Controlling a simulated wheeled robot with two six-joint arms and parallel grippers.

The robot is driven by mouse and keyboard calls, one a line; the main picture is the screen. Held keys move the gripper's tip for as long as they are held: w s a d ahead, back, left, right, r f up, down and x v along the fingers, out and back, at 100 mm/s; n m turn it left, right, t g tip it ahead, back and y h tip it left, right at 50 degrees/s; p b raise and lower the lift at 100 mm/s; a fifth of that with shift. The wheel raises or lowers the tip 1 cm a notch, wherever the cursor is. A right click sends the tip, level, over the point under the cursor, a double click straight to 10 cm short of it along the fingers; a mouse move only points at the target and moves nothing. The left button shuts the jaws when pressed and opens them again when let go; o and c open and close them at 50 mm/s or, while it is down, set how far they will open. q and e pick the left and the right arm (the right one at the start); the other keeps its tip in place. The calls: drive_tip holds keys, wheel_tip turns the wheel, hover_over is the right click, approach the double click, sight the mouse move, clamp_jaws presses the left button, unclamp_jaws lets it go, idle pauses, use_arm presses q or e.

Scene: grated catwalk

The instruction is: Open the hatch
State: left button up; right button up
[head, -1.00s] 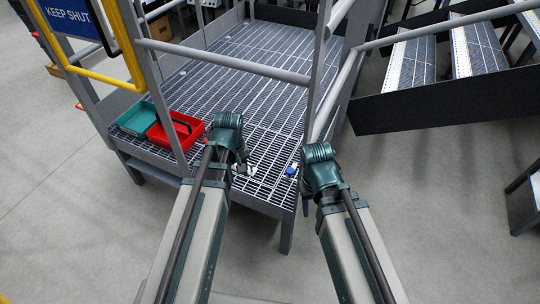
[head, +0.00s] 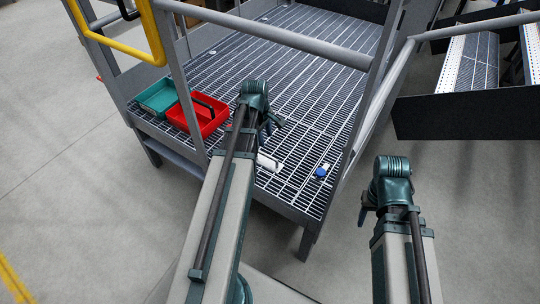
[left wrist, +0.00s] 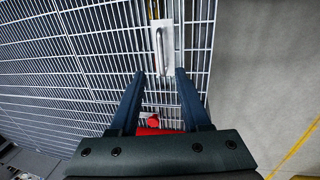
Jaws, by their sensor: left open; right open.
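A pale plate with a grey bar handle (left wrist: 160,48) lies on the grating, just beyond my left fingertips in the left wrist view. The pale plate (head: 268,162) also shows in the head view, near the platform's front edge. The outline of the hatch cannot be told from the grating (head: 300,60). My left gripper (left wrist: 159,74) is open and empty, its fingers pointing toward the handle without being around it. In the head view my left gripper (head: 270,122) is over the platform, partly hidden by its own arm. My right gripper (head: 364,208) is off the platform's right side, over the floor.
A teal tray (head: 148,95) and a red tray (head: 212,125) stand at the platform's left. A small blue and white object (head: 321,171) is right of the plate. Grey rails (head: 275,40) and a yellow bar (head: 150,30) stand around the platform. A small red thing (left wrist: 153,122) shows between my left fingers.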

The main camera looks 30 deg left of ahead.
sight(269, 156)
use_arm(q)
drive_tip(key=f+b, duration=0.3)
drive_tip(key=f, duration=0.1)
drive_tip(key=w+f+b, duration=0.1)
drive_tip(key=f+b, duration=0.3)
drive_tip(key=w+f+b, duration=0.1)
drive_tip(key=f+b, duration=0.3)
drive_tip(key=shift+w+f, duration=0.15)
drive_tip(key=shift+w, duration=0.05)
drive_tip(key=shift+c, duration=0.2)
clamp_jaws()
idle(0.9)
